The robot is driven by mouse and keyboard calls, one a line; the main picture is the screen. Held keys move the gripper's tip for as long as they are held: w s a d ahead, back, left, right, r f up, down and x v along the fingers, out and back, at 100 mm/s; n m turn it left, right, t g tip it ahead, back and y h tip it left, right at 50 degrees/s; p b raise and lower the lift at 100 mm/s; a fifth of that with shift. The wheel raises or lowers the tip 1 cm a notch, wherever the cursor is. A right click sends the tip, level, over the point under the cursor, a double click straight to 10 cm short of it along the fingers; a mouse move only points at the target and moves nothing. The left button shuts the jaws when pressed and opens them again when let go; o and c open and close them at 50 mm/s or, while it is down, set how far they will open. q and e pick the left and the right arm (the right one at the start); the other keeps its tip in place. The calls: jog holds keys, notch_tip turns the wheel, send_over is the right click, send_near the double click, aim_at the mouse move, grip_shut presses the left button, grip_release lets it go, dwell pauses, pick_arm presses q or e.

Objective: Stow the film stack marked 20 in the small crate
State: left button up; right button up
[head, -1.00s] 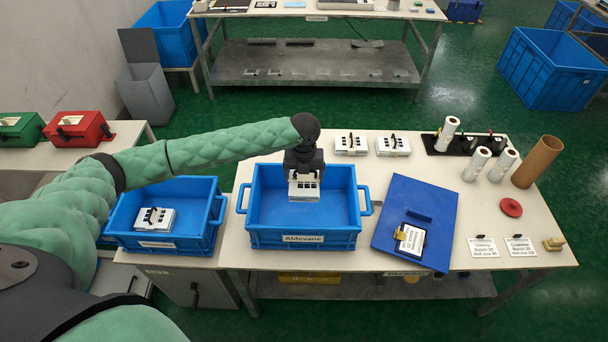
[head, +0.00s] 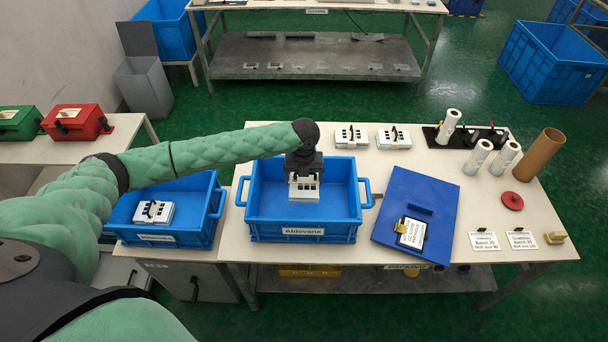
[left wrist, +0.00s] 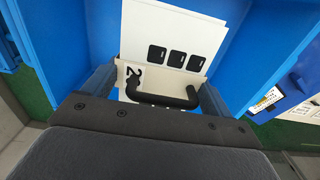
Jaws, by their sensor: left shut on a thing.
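My left gripper (head: 304,174) is shut on the handle of a white film stack (head: 304,189) and holds it inside the blue crate labelled Aldevane (head: 255,216). In the left wrist view the stack (left wrist: 190,30) shows dark key windows, a black handle (left wrist: 162,96) between the fingers and a digit 2. The rest of its mark is hidden. I cannot tell whether its underside touches the crate floor. A second blue crate (head: 213,215) stands to the left with another white stack (head: 154,212) in it. My right gripper is not in view.
Two white stacks (head: 351,137) (head: 394,138) lie at the back of the table. A blue lid or board (head: 435,185) with a label card (head: 411,233) lies right of the crate. Film rolls (head: 476,158), a brown tube (head: 539,155) and a red disc (head: 512,201) are further right.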

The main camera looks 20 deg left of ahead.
pick_arm(q)
jog(key=shift+f, duration=0.8)
jog(key=shift+f+b, duration=0.5)
jog(key=shift+f, duration=0.15)
jog(key=shift+f+b, duration=1.45)
jog(key=shift+f, duration=2.25)
jog(key=shift+f+b, duration=0.35)
jog(key=shift+f, duration=1.15)
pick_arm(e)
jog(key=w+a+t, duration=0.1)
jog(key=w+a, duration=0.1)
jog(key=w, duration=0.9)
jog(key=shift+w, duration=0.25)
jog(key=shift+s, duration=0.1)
